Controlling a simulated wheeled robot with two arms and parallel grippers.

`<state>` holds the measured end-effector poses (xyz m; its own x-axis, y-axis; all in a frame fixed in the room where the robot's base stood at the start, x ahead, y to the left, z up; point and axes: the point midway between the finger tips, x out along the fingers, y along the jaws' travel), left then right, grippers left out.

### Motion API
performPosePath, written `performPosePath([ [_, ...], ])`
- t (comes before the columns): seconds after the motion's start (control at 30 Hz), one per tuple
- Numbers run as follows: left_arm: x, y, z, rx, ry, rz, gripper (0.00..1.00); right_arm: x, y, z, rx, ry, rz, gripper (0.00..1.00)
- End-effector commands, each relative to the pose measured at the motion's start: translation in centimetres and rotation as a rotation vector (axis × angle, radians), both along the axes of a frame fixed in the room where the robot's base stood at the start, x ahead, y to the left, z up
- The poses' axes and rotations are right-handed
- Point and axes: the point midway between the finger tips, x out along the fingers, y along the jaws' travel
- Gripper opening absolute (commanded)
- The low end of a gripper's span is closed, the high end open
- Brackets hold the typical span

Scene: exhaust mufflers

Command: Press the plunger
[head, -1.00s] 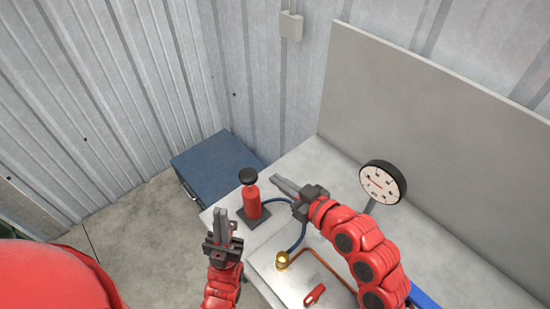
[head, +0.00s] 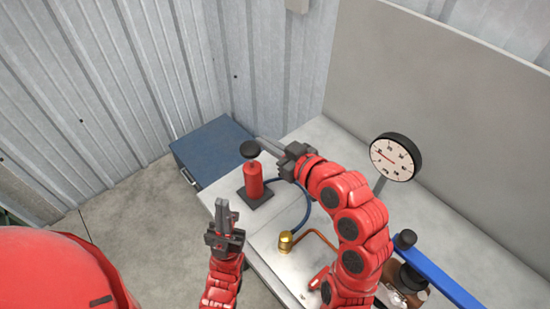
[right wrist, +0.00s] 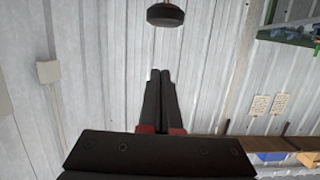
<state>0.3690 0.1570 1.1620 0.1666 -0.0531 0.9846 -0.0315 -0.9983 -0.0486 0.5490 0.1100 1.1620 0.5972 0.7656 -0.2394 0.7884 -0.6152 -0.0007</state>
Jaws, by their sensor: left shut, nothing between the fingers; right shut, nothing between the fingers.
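The plunger is a black round knob (head: 250,149) on top of a red pump cylinder (head: 253,181), which stands upright on a dark base plate at the bench's left end. A gap with a thin rod shows between knob and cylinder. My right gripper (head: 260,141) is shut and empty, its fingertips close to the knob's right side in the head view; contact cannot be told. In the right wrist view the knob (right wrist: 165,15) is at the top, beyond the shut fingertips (right wrist: 160,72). My left gripper (head: 222,204) is shut and empty, pointing up, left of the pump.
A blue hose (head: 306,212) runs from the pump to a brass fitting (head: 286,241) with a copper pipe. A round gauge (head: 395,157) stands at the right. A blue cabinet (head: 214,150) is behind the bench's left end. A grey panel (head: 440,75) backs the bench.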

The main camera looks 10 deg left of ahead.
Motion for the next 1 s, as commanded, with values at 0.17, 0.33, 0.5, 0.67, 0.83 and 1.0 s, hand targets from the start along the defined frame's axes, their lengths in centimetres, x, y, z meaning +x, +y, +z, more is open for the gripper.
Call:
performPosePath([
  [0.17, 0.0, 0.0, 2.4, 0.000, -0.001, 0.000, 0.00, 1.8, 2.5, -0.4, -0.007, 0.008, 0.005, 0.00],
  [0.33, 0.0, 0.0, 4.0, 0.000, -0.001, 0.000, 0.00, 2.8, 3.7, -1.9, -0.007, 0.011, 0.001, 0.00],
  [0.5, 0.0, 0.0, 4.9, 0.000, -0.001, 0.000, 0.00, 2.8, 3.7, -4.3, -0.007, 0.008, 0.000, 0.00],
  [0.67, 0.0, 0.0, 5.1, 0.000, -0.001, 0.000, 0.00, 2.8, 3.6, -5.1, -0.004, 0.004, 0.000, 0.00],
  [0.83, 0.0, 0.0, 5.0, 0.000, -0.001, 0.000, 0.00, 2.8, 3.6, -5.2, -0.003, 0.001, -0.001, 0.00],
  [1.0, 0.0, 0.0, 5.0, 0.000, -0.001, 0.000, 0.00, 2.8, 3.6, -5.2, -0.003, 0.002, 0.000, 0.00],
])
